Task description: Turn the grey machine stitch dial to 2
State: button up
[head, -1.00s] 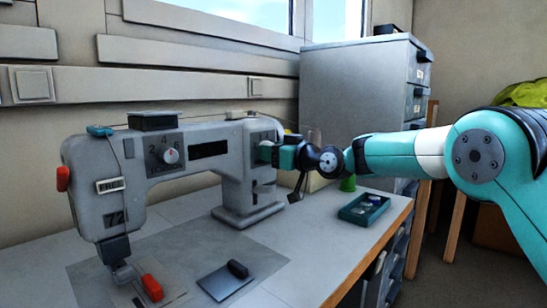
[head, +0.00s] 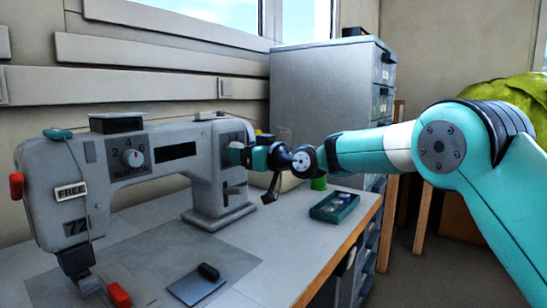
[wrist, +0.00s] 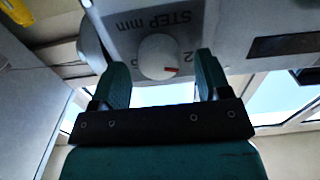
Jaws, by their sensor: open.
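The grey sewing machine (head: 120,185) stands on the table. In the wrist view its stitch dial (wrist: 158,55) is a round white knob with a red mark, under an upside-down "STEP mm" label. The red mark points to the lower right in the picture, and a "2" is printed just right of the knob. My gripper (wrist: 161,68) is open, its two green fingers on either side of the dial, with gaps visible. I cannot tell how deep they reach.
A second white dial (head: 132,158) with 2, 4 and 6 is on the machine's upper left. A teal tray (head: 334,207) and a green item (head: 319,183) stand right of the machine. A grey drawer cabinet (head: 320,100) is behind.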

jog(key=b+v, duration=0.1)
jog(key=v, duration=1.5)
jog(key=shift+s+d, duration=0.2)
jog(key=shift+s, duration=0.05)
jog(key=s+a+f+m+g+h, duration=0.1)
jog(key=s+f+g+h, duration=0.2)
jog(key=s, duration=0.6)
jog(key=s+f+g+h, duration=0.2)
jog(key=s+f+g, duration=0.15)
jog(key=s, duration=0.55)
jog(key=s+d+f+m+g+h, duration=0.1)
jog(key=s+d+f+g+h, duration=0.2)
jog(key=s, duration=0.6)
jog(key=s+d+f+m+g+h, duration=0.2)
jog(key=s+d+f, duration=0.25)
jog(key=s, duration=0.45)
notch_tip(320, 180, up, 26)
jog(key=p, duration=2.6)
jog(key=shift+w+r, duration=0.15)
jog(key=shift+w, duration=0.35)
jog(key=shift+t, duration=0.25)
